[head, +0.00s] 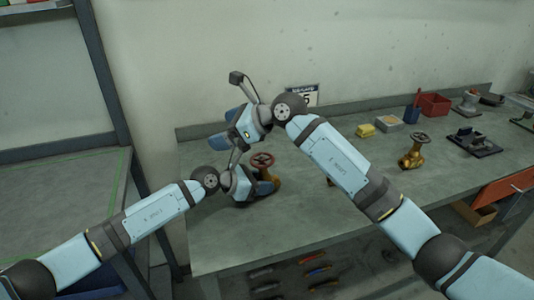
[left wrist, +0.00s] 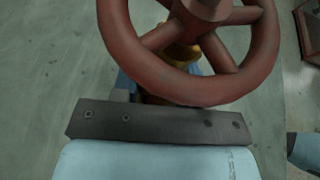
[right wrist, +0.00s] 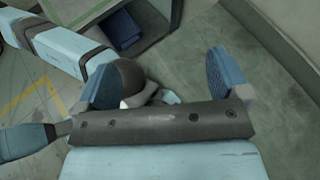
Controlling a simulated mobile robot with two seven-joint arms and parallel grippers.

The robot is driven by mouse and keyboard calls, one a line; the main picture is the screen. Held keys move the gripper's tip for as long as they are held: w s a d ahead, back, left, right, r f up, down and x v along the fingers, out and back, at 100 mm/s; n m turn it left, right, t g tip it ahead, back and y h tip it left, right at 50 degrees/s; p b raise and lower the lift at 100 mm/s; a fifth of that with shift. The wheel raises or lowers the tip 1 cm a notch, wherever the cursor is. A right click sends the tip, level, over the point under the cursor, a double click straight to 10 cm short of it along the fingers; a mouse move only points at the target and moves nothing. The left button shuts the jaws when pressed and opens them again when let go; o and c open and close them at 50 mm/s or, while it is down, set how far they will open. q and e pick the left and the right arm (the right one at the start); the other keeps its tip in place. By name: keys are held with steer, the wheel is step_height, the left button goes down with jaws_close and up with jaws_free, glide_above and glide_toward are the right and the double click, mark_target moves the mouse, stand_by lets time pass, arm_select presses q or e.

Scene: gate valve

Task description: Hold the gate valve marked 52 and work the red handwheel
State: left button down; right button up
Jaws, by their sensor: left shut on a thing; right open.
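A gate valve (head: 272,185) with a brass-coloured body and red handwheel (head: 262,160) stands upright near the bench's left part. Its marking is not legible. My left gripper (head: 260,186) is shut on the valve body, below the wheel. In the left wrist view the handwheel (left wrist: 200,75) fills the upper middle and hides most of the fingers and body. My right gripper (head: 227,127) is open and empty, above and left of the handwheel. In the right wrist view its blue fingers (right wrist: 160,80) are spread wide, with part of my left arm beyond them.
A second brass valve (head: 412,152) stands farther right on the bench (head: 300,215). My right arm partly covers a wall sign (head: 311,92). The bench front near the held valve is clear.

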steer(key=g+h, duration=0.1)
step_height(320, 180, up, 4)
steer(key=g+h, duration=0.3)
steer(key=h, duration=0.8)
glide_above(268, 157)
step_height(268, 157, down, 12)
steer(key=shift+a+f, duration=0.1)
steer(key=shift+a, duration=0.05)
steer(key=c, duration=0.9)
